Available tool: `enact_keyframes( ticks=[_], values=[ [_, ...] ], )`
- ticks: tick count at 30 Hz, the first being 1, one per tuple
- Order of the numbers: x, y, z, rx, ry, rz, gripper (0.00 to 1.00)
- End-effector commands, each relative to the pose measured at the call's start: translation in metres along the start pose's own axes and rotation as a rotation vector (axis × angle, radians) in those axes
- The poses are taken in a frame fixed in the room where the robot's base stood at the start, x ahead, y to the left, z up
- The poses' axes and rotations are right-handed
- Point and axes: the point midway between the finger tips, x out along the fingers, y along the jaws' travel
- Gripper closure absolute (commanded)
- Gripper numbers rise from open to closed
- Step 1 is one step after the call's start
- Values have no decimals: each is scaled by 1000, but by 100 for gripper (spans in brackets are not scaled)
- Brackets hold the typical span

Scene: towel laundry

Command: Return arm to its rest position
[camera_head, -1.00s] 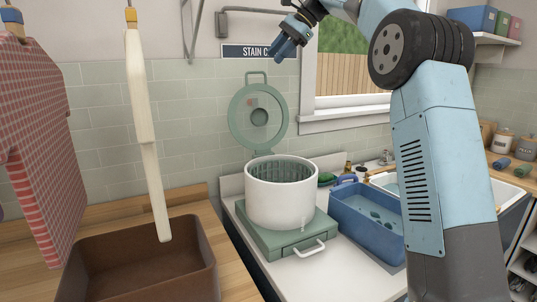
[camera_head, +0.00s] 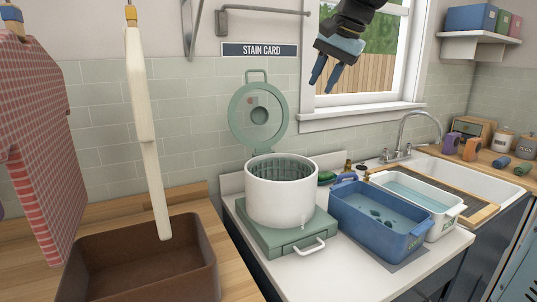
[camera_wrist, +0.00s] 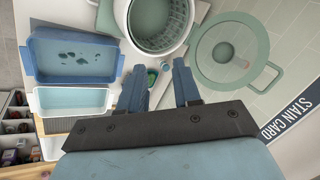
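My gripper (camera_head: 329,73) hangs in the air in front of the window, high above the counter, in the head view. Its two blue fingers point down and stand apart with nothing between them. In the wrist view the fingers (camera_wrist: 160,88) are also spread and empty, over the counter area. Most of my arm is out of the head view.
A white drum (camera_head: 283,205) with its green lid (camera_head: 258,117) raised stands on the counter. To its right are a blue basin (camera_head: 375,235) and a white basin (camera_head: 448,222) holding water. A cream cloth (camera_head: 152,150) hangs above a brown bin (camera_head: 140,285) at left.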

Motion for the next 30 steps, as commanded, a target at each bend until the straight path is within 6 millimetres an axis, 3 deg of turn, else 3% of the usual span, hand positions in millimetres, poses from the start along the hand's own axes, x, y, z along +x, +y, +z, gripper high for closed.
enact_keyframes(
  ticks=[11,21,27,30],
  values=[
    [14,105,70,-203,117,98,68],
    [46,200,134,-405,189,191,68],
    [67,243,164,-504,213,233,68],
    [74,254,172,-534,218,245,68]
  ],
)
